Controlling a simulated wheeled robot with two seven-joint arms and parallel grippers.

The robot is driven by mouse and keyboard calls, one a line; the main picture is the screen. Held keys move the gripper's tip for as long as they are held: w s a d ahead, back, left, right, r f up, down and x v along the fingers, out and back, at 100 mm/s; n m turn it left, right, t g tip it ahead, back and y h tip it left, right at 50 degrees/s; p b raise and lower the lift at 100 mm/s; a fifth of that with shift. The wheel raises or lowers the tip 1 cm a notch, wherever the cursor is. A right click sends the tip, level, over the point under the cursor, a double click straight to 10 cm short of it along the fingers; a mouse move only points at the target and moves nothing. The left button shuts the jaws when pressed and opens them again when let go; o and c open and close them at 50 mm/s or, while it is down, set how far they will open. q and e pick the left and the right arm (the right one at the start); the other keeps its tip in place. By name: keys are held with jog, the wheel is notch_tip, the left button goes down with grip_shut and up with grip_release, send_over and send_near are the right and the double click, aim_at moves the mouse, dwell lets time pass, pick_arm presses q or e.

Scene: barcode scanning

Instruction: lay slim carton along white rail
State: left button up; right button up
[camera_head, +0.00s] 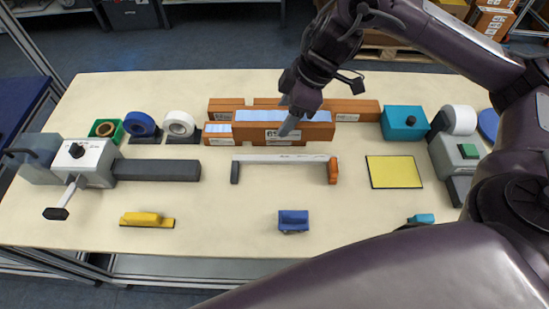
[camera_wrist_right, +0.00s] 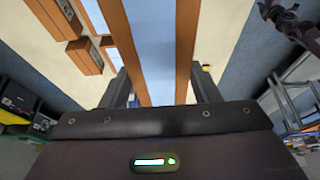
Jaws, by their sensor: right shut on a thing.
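The slim carton (camera_head: 316,131) is long and orange-brown, with a pale blue strip on top and a white label on its front. My right gripper (camera_head: 291,122) comes down over its middle and is shut on it. In the right wrist view the carton (camera_wrist_right: 148,45) runs between the two fingers of the gripper (camera_wrist_right: 163,87). Whether it is clear of the table is hard to tell. The white rail (camera_head: 285,158) lies on the table in front of the carton, with a dark left end and an orange right end. My left gripper is not in view.
More orange-brown cartons (camera_head: 360,109) stand behind and beside the held one. A grey device (camera_head: 90,162) with a dark bar is on the left. A yellow pad (camera_head: 394,172) lies right of the rail, a teal box (camera_head: 404,123) behind it. A blue block (camera_head: 293,221) lies in front.

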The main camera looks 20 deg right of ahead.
jog(key=shift+f+b, duration=2)
jog(key=shift+f, duration=7.85)
jog(key=o, duration=1.3)
jog(key=shift+f, duration=0.15)
jog(key=v, duration=1.2)
